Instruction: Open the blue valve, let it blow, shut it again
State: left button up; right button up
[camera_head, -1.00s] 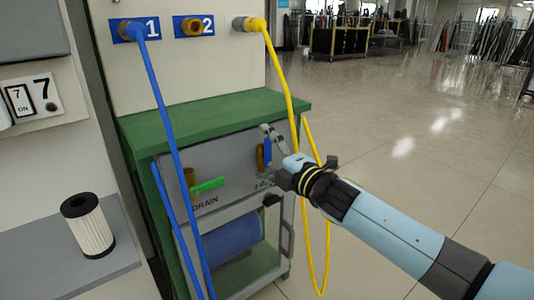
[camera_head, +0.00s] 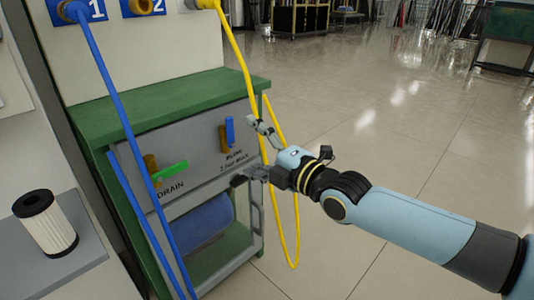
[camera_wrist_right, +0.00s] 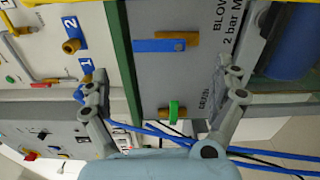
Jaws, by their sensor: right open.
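The blue valve handle (camera_head: 230,131) sits on a brass body (camera_head: 223,139) on the cabinet's grey front panel, above a BLOW label. The handle stands upright, in line with the brass body; in the turned right wrist view, the blue handle (camera_wrist_right: 158,45) lies across the picture. My right gripper (camera_head: 244,152) is open and empty, to the right of and just below the handle in the head view, apart from it. In the wrist view its spread fingers (camera_wrist_right: 151,83) show below the handle. My left gripper is out of view.
A green handle (camera_head: 171,170) marked DRAIN sits crosswise to the left. A blue hose (camera_head: 115,105) and a yellow hose (camera_head: 238,55) hang before the green cabinet (camera_head: 150,97); the yellow one passes by my right gripper. A black-and-white filter (camera_head: 46,224) stands on a grey shelf.

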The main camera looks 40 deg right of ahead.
jog(key=shift+s+d, duration=0.15)
jog(key=shift+s, duration=1.7)
jog(key=s+f+m+g+h+p, duration=0.1)
jog(key=s+f+m+g+p, duration=0.35)
jog(key=s+f, duration=0.6)
jog(key=s+f+m+g+h+p, duration=0.1)
jog(key=s+f+m+g+p, duration=0.35)
jog(key=f, duration=0.85)
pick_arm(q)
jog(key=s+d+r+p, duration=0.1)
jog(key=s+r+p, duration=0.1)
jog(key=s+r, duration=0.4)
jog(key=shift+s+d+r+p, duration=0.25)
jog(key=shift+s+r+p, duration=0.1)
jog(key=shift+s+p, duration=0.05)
pick_arm(e)
jog(key=s+f+m+g, duration=0.3)
jog(key=s+f, duration=0.1)
jog(key=s, duration=0.6)
jog(key=s+a+f+m+g, duration=0.1)
jog(key=s+f+m+g, duration=0.1)
jog(key=s, duration=0.9)
jog(key=s+a+f+m+g, duration=0.1)
jog(key=s+f+m+g, duration=0.2)
jog(key=s, duration=0.7)
notch_tip(320, 180, down, 3)
jog(key=shift+s+a+r+m+g+h, duration=0.15)
jog(key=shift+s+a+m+g+h, duration=0.15)
jog(key=shift+m, duration=0.5)
